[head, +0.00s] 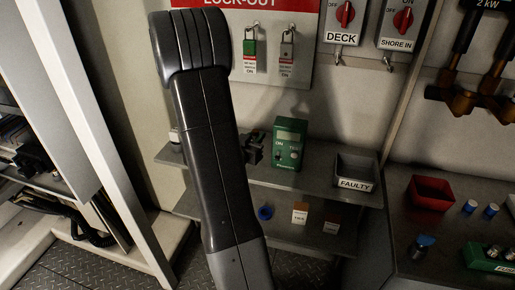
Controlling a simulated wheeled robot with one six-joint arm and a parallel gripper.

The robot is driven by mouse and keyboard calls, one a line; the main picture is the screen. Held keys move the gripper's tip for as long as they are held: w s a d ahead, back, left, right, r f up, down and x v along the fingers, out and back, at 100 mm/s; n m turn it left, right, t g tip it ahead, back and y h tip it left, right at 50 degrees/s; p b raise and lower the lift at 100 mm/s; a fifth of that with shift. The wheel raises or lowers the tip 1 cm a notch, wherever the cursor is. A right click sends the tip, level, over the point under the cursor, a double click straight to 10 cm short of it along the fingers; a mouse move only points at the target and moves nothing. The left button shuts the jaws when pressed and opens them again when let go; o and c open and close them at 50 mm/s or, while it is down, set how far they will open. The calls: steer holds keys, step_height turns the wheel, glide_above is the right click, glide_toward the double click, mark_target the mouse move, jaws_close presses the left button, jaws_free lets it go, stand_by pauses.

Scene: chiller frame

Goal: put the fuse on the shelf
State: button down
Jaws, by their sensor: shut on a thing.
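My gripper (254,149) is small and dark, over the upper grey shelf (320,160), just left of a green tester (289,144). My own arm link hides part of it. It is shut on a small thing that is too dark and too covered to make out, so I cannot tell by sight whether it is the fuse. A lower shelf (293,234) holds a blue ring-like piece (265,212) and small labelled cards (300,213).
A grey bin marked FAULTY (356,171) stands at the upper shelf's right end. A red bin (431,191), a dark blue-topped piece (421,246) and a green block (490,257) are on the counter. A white post (100,140) stands at left. Padlocks (249,50) hang above.

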steer(key=shift+x, duration=1.15)
steer(key=shift+a+f, duration=0.2)
steer(key=shift+f, duration=2.65)
steer(key=shift+w+f, duration=0.1)
steer(key=shift+f, duration=0.55)
steer(key=shift+f, duration=0.2)
steer(key=c, duration=1.3)
jaws_free()
steer(key=shift+r, duration=0.15)
